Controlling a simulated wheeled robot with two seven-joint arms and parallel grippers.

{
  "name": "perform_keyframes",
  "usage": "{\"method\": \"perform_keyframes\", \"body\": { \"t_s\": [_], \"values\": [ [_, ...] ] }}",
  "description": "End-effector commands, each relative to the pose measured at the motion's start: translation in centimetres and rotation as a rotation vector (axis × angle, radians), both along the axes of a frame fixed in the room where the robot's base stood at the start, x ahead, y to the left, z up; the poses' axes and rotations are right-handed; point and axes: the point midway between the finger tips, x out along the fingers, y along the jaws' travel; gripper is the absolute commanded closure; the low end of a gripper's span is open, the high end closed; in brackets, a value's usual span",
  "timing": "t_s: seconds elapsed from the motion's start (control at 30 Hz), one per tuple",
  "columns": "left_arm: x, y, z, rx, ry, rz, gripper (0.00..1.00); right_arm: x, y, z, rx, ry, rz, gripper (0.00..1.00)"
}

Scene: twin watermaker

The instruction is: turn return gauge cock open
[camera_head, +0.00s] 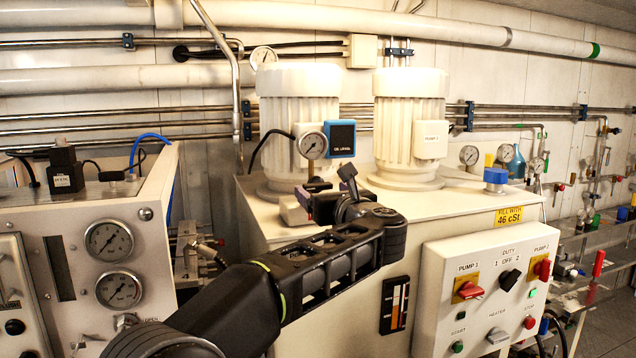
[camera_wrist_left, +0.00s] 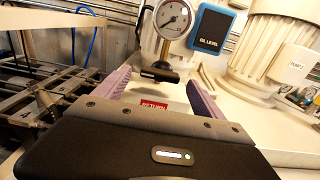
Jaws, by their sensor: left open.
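The return gauge (camera_head: 312,145) is a round white dial on a short stem, in front of the left white motor. It also shows at the top of the left wrist view (camera_wrist_left: 173,17). Under it is the gauge cock with a black handle (camera_wrist_left: 160,75), lying roughly crosswise in that view. A red RETURN label (camera_wrist_left: 154,106) sits below it. My left gripper (camera_wrist_left: 158,82) is open, its purple fingers on either side of the black handle; I cannot tell whether they touch it. In the head view my left gripper (camera_head: 318,198) partly hides the cock. My right gripper is out of view.
A blue OIL LEVEL box (camera_head: 341,138) stands right beside the gauge. Two white motors (camera_head: 300,110) rise behind it on the cream tank top (camera_head: 465,203). A gauge panel (camera_head: 150,235) is at left; a pump switch panel (camera_head: 480,325) is at front right.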

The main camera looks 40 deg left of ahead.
Motion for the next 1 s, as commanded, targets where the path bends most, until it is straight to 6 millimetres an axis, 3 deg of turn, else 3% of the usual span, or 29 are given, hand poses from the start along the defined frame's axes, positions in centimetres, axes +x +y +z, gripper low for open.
{"method": "perform_keyframes", "body": {
  "t_s": [0.2,0.6,1.0],
  "values": [
    [1.8,2.6,0.3,0.001,0.002,0.002,0.2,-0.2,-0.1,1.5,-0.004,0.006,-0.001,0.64],
    [2.3,3.3,0.0,0.0,0.0,-0.001,0.21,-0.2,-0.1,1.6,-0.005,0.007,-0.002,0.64],
    [2.3,3.3,0.0,0.0,0.0,-0.001,0.54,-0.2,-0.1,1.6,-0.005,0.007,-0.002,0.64]
  ]
}}
